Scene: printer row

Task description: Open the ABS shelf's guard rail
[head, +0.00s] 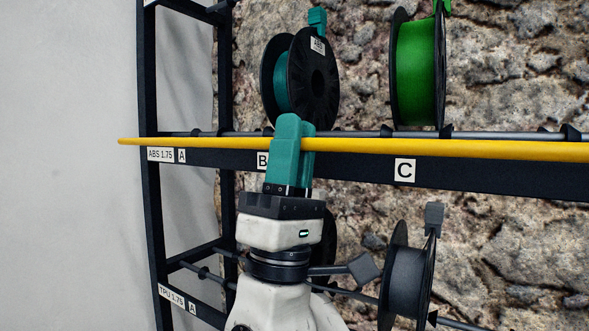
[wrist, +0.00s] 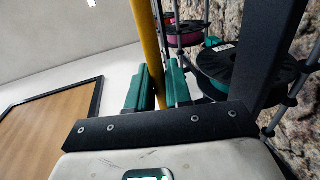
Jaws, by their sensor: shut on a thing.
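The yellow guard rail (head: 200,144) runs across the front of the shelf labelled ABS 1.75 (head: 160,155), along the dark shelf beam. My gripper (head: 292,135) has teal fingers and is shut on the rail near label B. In the wrist view the yellow rail (wrist: 147,45) passes between the two fingers (wrist: 158,85). A teal spool (head: 300,78) with an ABS label stands on the shelf behind the gripper. A green spool (head: 418,72) stands to its right, above label C (head: 405,170). The part of the rail behind the fingers is hidden.
A lower shelf labelled TPU 1.75 (head: 172,295) holds a dark grey spool (head: 408,275) right of my arm. A dark upright post (head: 151,220) stands at the left end. A rough stone wall (head: 510,240) is behind. A plain pale wall (head: 65,220) is at left.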

